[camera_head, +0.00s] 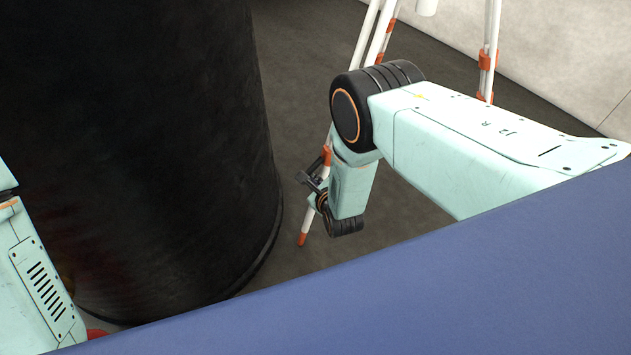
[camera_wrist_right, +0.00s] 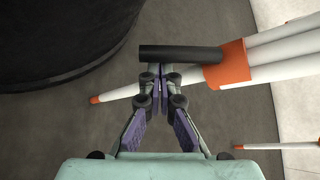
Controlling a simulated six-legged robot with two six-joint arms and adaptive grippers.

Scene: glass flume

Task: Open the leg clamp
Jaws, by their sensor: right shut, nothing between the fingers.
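A white tripod leg with an orange leg clamp (camera_wrist_right: 228,65) runs across the right wrist view. A dark bar (camera_wrist_right: 181,53), which looks like the clamp's lever, sticks out to the left from the clamp. My right gripper (camera_wrist_right: 160,72) is shut and empty, with its fingertips right at the bar's near side; I cannot tell whether they touch it. In the head view the clamp (camera_head: 327,155) shows partly behind my right wrist, and my right gripper (camera_head: 314,187) is small and partly hidden beside the leg. My left gripper is out of view.
A large dark cylinder (camera_head: 140,150) stands on the floor left of the tripod. Other white tripod legs with orange fittings (camera_head: 487,60) stand behind my right arm. A pale wall (camera_head: 560,50) is at the back right. Grey floor (camera_head: 300,60) lies between.

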